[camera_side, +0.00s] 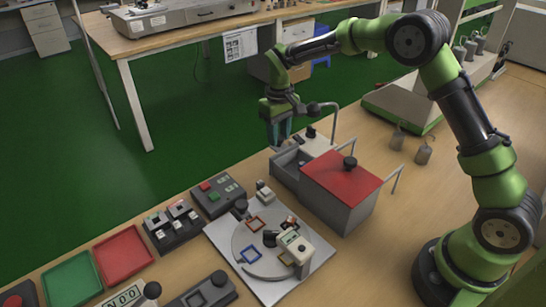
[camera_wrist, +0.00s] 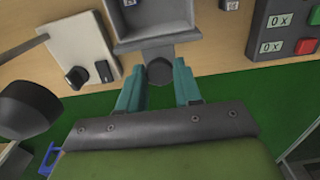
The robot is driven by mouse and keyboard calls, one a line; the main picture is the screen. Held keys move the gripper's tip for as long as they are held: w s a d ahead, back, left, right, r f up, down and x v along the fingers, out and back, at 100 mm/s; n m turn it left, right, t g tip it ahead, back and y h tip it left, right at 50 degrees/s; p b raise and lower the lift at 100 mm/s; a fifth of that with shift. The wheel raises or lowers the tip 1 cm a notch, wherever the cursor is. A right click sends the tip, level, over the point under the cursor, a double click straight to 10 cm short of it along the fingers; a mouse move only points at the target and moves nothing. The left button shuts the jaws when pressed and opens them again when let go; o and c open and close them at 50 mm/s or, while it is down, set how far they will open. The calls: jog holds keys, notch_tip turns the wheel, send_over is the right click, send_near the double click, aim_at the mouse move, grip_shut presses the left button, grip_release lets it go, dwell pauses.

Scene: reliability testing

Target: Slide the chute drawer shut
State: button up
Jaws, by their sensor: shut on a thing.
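The chute is a grey box with a red top (camera_side: 342,177) and a black knob on it. Its grey drawer (camera_side: 287,160) sticks out at the far left end of the box, and its open tray also shows at the top of the wrist view (camera_wrist: 158,17). My gripper (camera_side: 280,142) is at the drawer's outer end. In the wrist view its teal fingers (camera_wrist: 160,88) stand on either side of the dark round drawer handle (camera_wrist: 160,72), shut on it. The fingertips are partly hidden in the side view.
A white panel with knobs (camera_wrist: 80,50) lies beside the drawer. A button box (camera_side: 218,194) and a round dial plate (camera_side: 268,243) stand in front of the chute. Metal weights (camera_side: 423,152) stand to the right. Green floor lies beyond the table edge.

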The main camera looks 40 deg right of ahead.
jog(key=shift+s, duration=5.7)
jog(key=o, duration=0.5)
jog(key=shift+o, duration=0.3)
jog(key=shift+r, duration=0.1)
jog(key=shift+r, duration=2.45)
